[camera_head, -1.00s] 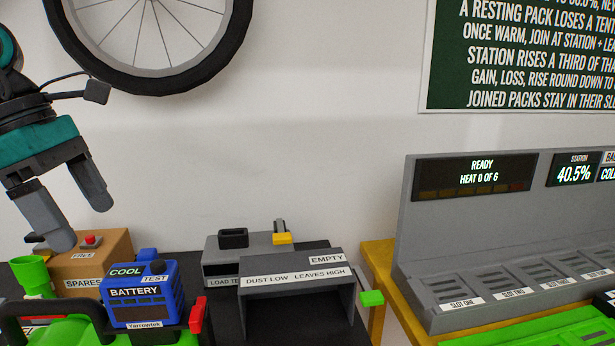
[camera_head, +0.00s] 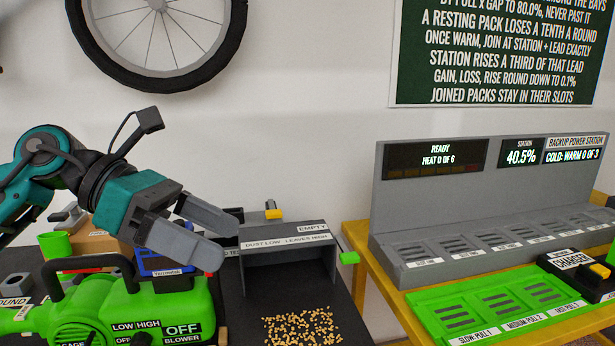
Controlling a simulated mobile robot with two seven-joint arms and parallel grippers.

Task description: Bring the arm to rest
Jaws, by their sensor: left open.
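My left gripper (camera_head: 222,236) is open and empty. It comes in from the left, pointing right and a little down, its two fingers apart. It shows in front of the blue battery (camera_head: 160,262) and hides much of it. It is above the green blower (camera_head: 135,312) in the picture, with its fingertips close to the left end of the grey box labelled "DUST LOW LEAVES HIGH" (camera_head: 290,243). I cannot tell whether anything touches. My right gripper is not in view.
Tan pellets (camera_head: 303,327) lie before the grey box. To the right stand the backup power station (camera_head: 430,160) with empty slots, a green pull tray (camera_head: 490,305) and a charger (camera_head: 572,260). A cardboard box (camera_head: 92,243) is behind the arm. A bicycle wheel (camera_head: 90,50) hangs on the wall.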

